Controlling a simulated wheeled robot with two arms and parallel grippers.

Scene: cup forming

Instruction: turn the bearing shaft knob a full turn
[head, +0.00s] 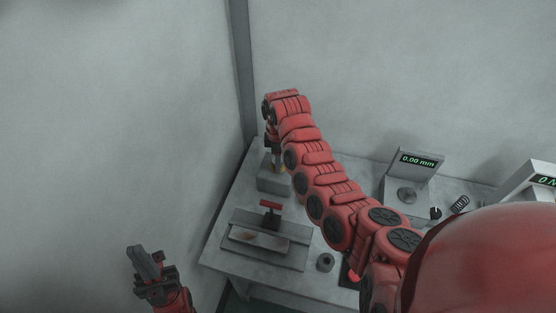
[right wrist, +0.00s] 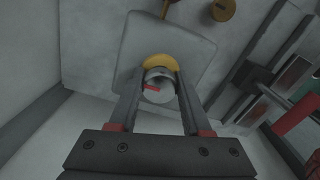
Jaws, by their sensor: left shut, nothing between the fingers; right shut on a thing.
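The bearing shaft knob (right wrist: 158,95) is a grey round piece with a red mark on its face, seen between the fingers in the right wrist view. A yellow collar (right wrist: 160,62) sits just beyond it, on a pale grey block (right wrist: 195,45). In the head view this block (head: 272,183) stands at the back left of the table. My right gripper (head: 275,158) reaches down over the block and is shut on the knob; the arm partly hides the contact. My left gripper (head: 146,263) is shut and empty, off the table's left side.
A fixture plate with a red-handled tool (head: 270,207) lies in front of the block. A small dark ring (head: 325,262) is near the front edge. A gauge reading 0.00 mm (head: 418,160) and a spring (head: 459,204) stand at right. Walls close in behind and left.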

